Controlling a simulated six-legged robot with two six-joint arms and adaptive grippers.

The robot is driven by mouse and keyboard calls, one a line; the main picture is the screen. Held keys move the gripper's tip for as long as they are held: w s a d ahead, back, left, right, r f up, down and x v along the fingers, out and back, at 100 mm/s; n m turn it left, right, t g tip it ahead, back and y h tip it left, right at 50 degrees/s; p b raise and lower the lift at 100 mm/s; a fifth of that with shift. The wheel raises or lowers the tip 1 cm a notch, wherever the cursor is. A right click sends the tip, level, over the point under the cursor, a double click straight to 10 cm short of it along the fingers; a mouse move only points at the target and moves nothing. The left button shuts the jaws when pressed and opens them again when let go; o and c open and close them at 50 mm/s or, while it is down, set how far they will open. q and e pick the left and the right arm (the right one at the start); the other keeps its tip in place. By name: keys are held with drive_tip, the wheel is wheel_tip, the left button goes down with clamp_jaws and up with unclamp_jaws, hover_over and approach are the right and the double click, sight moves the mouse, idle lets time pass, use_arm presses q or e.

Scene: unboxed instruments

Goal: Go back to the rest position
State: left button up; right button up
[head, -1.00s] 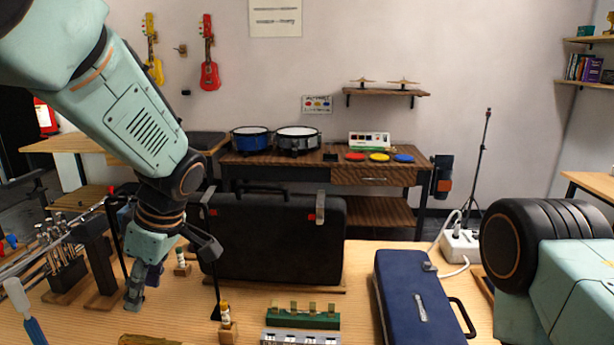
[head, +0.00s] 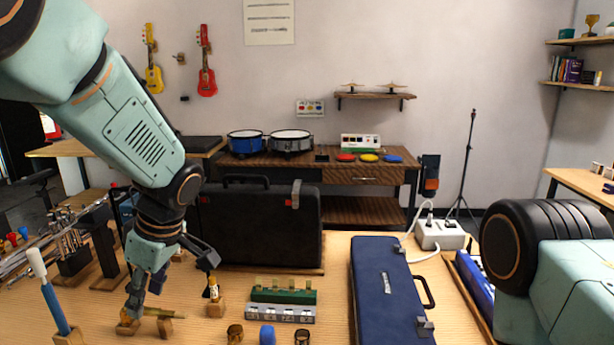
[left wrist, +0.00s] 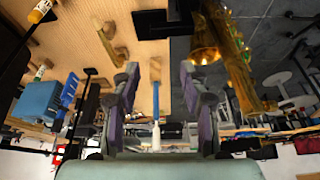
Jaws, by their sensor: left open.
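My left gripper (head: 165,272) hangs low over the front left of the wooden table, with its fingers pointing down. In the left wrist view its two fingers (left wrist: 158,90) stand apart with nothing held between them. A blue and white brush-like tool (left wrist: 156,112) shows through the gap, beyond the fingers. In the head view a small brass piece on wooden supports (head: 158,313) lies close to the fingertips; I cannot tell whether they touch. Only the upper part of my right arm (head: 550,262) shows at the right edge; its gripper is out of view.
A black case (head: 262,225) stands behind the gripper. A blue case (head: 385,290) lies to the right, near a white power strip (head: 440,235). A green block-like item (head: 283,291) sits mid-table. Stands with metal instruments (head: 72,250) crowd the left.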

use_arm(q)
drive_tip(key=s+d+f+m+h+b, duration=0.1)
drive_tip(key=s+f+m+b, duration=0.2)
drive_tip(key=f, duration=0.7)
drive_tip(key=s+d+f+m+h+b, duration=0.1)
drive_tip(key=s+f+m+h, duration=0.15)
drive_tip(key=s+f, duration=0.55)
drive_tip(key=s+d+f+m+b, duration=0.1)
drive_tip(key=s+f+m, duration=0.15)
drive_tip(key=f, duration=0.95)
drive_tip(key=s+f+m+b, duration=0.2)
drive_tip(key=s+f+m, duration=0.2)
drive_tip(key=s, duration=0.4)
drive_tip(key=s+f+m+b, duration=0.2)
drive_tip(key=s+f+m, duration=0.2)
drive_tip(key=s+f, duration=0.2)
drive_tip(key=shift+s+a+f+h, duration=0.3)
drive_tip(key=shift+s+h, duration=0.15)
drive_tip(key=shift+s, duration=0.75)
use_arm(e)
wheel_tip(320, 180, down, 10)
drive_tip(key=w, duration=0.1)
drive_tip(key=shift+a, duration=0.4)
use_arm(q)
drive_tip(key=shift+s+r, duration=0.1)
drive_tip(key=shift+s, duration=0.05)
use_arm(e)
drive_tip(key=shift+s+r, duration=0.1)
drive_tip(key=shift+r, duration=0.05)
